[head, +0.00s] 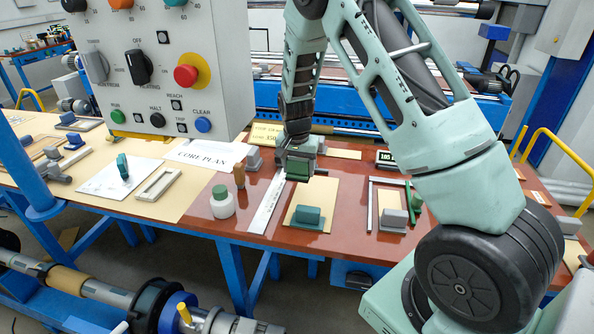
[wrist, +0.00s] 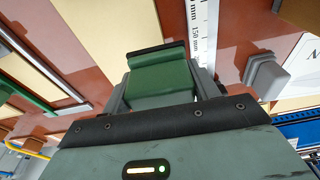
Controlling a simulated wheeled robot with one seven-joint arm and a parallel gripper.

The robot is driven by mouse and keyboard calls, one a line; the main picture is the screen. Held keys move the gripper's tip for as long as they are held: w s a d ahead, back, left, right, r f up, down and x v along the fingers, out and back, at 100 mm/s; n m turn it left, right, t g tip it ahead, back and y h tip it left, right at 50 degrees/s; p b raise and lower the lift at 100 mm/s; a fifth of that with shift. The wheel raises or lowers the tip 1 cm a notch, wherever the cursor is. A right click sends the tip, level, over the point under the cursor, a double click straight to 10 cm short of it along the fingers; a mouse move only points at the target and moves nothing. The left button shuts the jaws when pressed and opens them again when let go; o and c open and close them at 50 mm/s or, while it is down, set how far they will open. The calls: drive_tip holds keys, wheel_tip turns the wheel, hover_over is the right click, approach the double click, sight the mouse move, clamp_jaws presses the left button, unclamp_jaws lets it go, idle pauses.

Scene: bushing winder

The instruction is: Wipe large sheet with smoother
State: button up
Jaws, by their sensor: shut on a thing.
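My gripper (head: 297,176) is shut on a green block-shaped tool, likely the smoother (head: 298,168), and holds it above the red-brown bench. In the wrist view the green smoother (wrist: 162,82) sits between the fingers, with a dark strip along its far edge. Below and slightly right of it in the head view lies a tan sheet (head: 325,191) with a teal block (head: 308,214) on its front part. A white sheet (head: 102,182) at left carries an upright teal tool (head: 122,167). I cannot tell for certain which sheet is the large one.
A steel ruler (head: 267,203) lies left of the tan sheet, near a white bottle (head: 222,204) with a green cap. A grey block (head: 394,219) stands at right. A control box (head: 160,65) hangs at upper left. Bare bench shows between these.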

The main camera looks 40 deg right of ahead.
drive_tip(key=shift+r+p, duration=0.7)
drive_tip(key=shift+r, duration=0.7)
